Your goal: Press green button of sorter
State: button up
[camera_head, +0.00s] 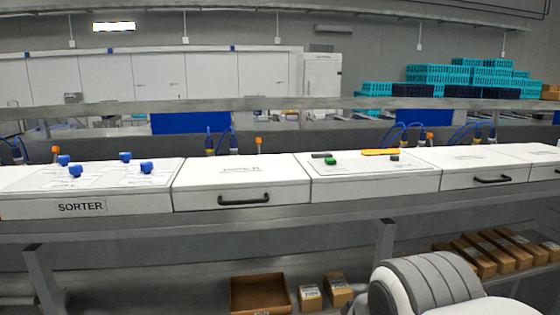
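The sorter (130,203) is a white box at the left, with the word SORTER on its front and several blue knobs (146,167) on its top. Right of a white drawer unit stands a white panel box (340,188). A green button (331,161) sits on its top near the left, with a dark piece behind it. A small grey-dark button (394,157) and an orange-yellow part (380,152) are also on this top. Part of my white and grey arm shows at the lower right. My gripper is not in view.
A white drawer unit (241,198) with a dark handle stands between the sorter and the panel box, and another (485,181) stands to the right. A metal rail (250,104) runs behind. Cardboard boxes (260,281) lie on the lower shelf. Teal crates (480,75) are stacked far behind.

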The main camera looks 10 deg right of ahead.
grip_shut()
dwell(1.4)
